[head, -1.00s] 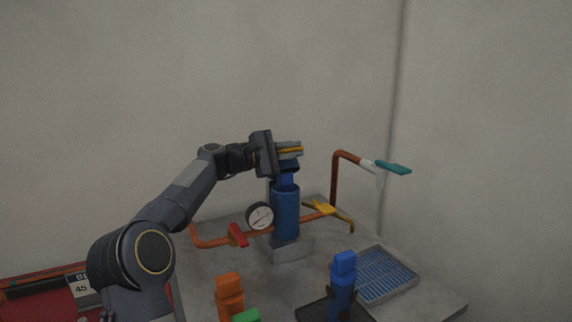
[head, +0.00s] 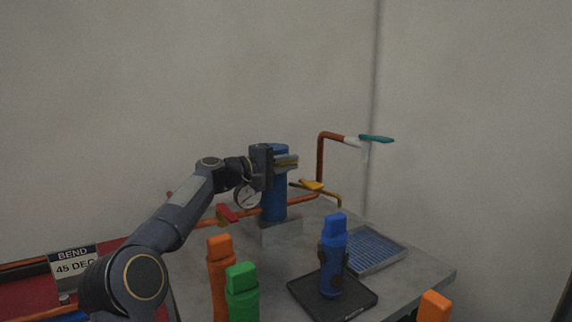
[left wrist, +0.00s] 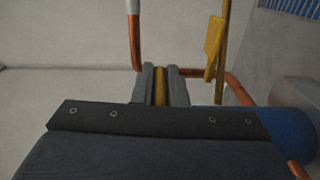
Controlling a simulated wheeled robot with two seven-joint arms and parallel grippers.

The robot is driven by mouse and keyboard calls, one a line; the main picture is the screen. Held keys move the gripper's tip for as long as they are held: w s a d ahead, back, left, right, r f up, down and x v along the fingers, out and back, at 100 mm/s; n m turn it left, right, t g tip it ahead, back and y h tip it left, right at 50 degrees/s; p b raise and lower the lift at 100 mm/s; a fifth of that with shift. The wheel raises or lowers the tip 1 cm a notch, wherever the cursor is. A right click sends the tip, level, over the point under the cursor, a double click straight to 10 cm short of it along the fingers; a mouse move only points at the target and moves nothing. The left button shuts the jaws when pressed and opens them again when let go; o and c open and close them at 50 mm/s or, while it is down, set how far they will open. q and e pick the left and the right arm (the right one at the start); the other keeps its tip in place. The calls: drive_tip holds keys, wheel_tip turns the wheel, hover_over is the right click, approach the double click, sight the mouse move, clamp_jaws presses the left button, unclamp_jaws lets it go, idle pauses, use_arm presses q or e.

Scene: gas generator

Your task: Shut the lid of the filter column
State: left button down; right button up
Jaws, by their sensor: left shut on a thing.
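The filter column (head: 273,206) is an upright blue cylinder on a grey block at the back of the bench. It also shows as a blue shape at the right of the left wrist view (left wrist: 287,133). The left gripper is level with the upper part of the column, on the near side. Its grey fingers are shut on a thin yellow bar (left wrist: 160,86). Whether the bar joins the lid is hidden. My right gripper is not in view.
Copper pipe carries a red handle (head: 227,213), a yellow handle (head: 311,185) and a teal handle (head: 376,139). A gauge (head: 246,196) is close by the gripper. In front stand orange (head: 219,270), green (head: 242,292) and blue (head: 332,270) bottles. A blue grid tray (head: 370,248) lies right.

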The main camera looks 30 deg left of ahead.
use_arm(q)
drive_tip(key=shift+a+f, duration=0.1)
drive_tip(key=shift+f, duration=0.15)
drive_tip(key=c, duration=1.5)
unclamp_jaws()
drive_tip(key=shift+o, duration=0.2)
drive_tip(key=b+v, duration=0.1)
drive_tip(key=v, duration=0.6)
drive_tip(key=shift+s+a, duration=0.15)
drive_tip(key=shift+s, duration=0.2)
drive_tip(key=shift+s, duration=0.1)
